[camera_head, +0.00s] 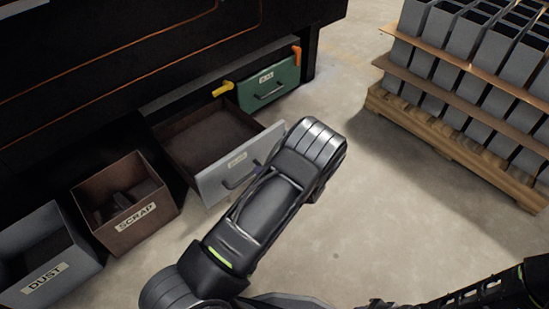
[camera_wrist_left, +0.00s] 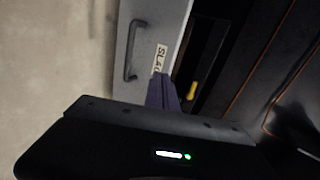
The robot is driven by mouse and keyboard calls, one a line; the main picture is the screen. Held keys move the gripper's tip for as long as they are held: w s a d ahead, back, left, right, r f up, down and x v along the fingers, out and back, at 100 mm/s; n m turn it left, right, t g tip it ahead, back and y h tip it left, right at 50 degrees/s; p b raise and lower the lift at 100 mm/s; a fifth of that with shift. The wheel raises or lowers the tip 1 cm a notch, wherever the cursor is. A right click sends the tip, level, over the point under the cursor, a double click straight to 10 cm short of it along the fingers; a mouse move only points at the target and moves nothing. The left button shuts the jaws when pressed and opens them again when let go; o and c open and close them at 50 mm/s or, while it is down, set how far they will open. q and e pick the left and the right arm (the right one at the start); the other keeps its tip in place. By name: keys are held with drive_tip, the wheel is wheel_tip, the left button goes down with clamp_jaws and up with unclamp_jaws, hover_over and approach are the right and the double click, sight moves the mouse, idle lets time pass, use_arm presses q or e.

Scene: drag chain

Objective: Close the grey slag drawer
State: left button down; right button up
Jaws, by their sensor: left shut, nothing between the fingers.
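The grey slag drawer stands pulled out from the black machine, with its brown inside (camera_head: 205,142) showing. Its grey front (camera_head: 212,186) has a dark handle and a white label. In the left wrist view the grey front (camera_wrist_left: 160,28) shows with its handle (camera_wrist_left: 133,50) and a partly covered label. My left gripper (camera_wrist_left: 164,88) is shut and empty, its dark fingers at the label and the front's edge. I cannot tell whether they touch it. In the head view my left arm covers the front's right part and most of the gripper. My right gripper is out of view.
A shut green drawer (camera_head: 270,86) sits right of the slag drawer, with a yellow piece (camera_head: 222,89) between them. A scrap bin (camera_head: 127,229) and dust bin (camera_head: 45,283) stand at left. A loaded pallet (camera_head: 450,146) stands at right. The floor between is clear.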

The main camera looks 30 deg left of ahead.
use_arm(q)
drive_tip(key=shift+w+d+r, duration=0.1)
drive_tip(key=shift+w+r, duration=0.1)
drive_tip(key=shift+w, duration=0.1)
drive_tip(key=b, duration=0.6)
approach(234, 156)
drive_tip(key=a+f, duration=0.2)
drive_tip(key=w+a+f, duration=0.1)
drive_tip(key=f, duration=0.1)
drive_tip(key=shift+w+a+f, duration=0.1)
drive_tip(key=shift+w+a, duration=0.1)
drive_tip(key=shift+a, duration=0.15)
drive_tip(key=shift+w+a, duration=0.2)
drive_tip(key=shift+a, duration=0.45)
drive_tip(key=shift+r, duration=0.2)
drive_tip(key=shift+a, duration=0.1)
